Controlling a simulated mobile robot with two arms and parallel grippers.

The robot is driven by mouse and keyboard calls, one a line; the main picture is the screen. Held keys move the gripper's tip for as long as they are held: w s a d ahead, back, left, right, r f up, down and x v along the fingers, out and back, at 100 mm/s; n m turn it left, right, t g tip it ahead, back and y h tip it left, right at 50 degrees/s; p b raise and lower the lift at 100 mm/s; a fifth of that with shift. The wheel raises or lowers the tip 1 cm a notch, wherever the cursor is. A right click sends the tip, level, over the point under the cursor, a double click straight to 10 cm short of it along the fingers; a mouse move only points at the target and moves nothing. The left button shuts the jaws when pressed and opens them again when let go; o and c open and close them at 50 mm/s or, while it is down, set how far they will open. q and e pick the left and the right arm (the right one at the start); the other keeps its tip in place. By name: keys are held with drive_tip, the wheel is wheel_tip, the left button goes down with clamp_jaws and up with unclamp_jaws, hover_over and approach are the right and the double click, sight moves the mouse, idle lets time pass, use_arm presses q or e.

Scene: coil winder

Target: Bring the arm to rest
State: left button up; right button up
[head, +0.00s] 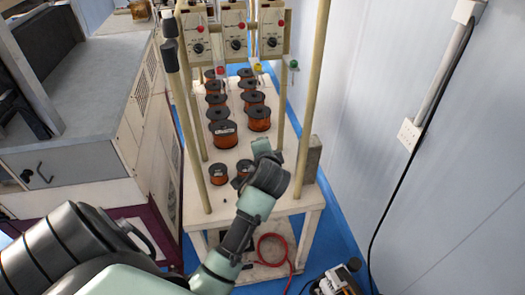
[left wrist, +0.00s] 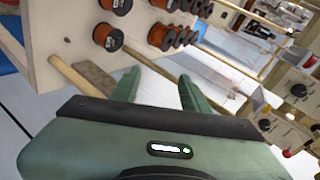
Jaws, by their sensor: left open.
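My left arm comes in from the bottom left of the head view and reaches up to the front of the white table. My left gripper (head: 264,148) is over the table's front part, beside the small copper coils. In the left wrist view its two green fingers (left wrist: 160,88) stand apart with nothing between them. The arm's wrist partly hides a small coil (head: 242,170). My right gripper is in neither view.
Several copper wire coils (head: 224,134) stand in two rows on the white table (head: 195,215). Tan posts (head: 309,90) rise at its sides, with control boxes (head: 235,30) above. A grey cabinet (head: 85,95) stands left, a wall (head: 450,150) right. A red cable (head: 272,238) hangs low.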

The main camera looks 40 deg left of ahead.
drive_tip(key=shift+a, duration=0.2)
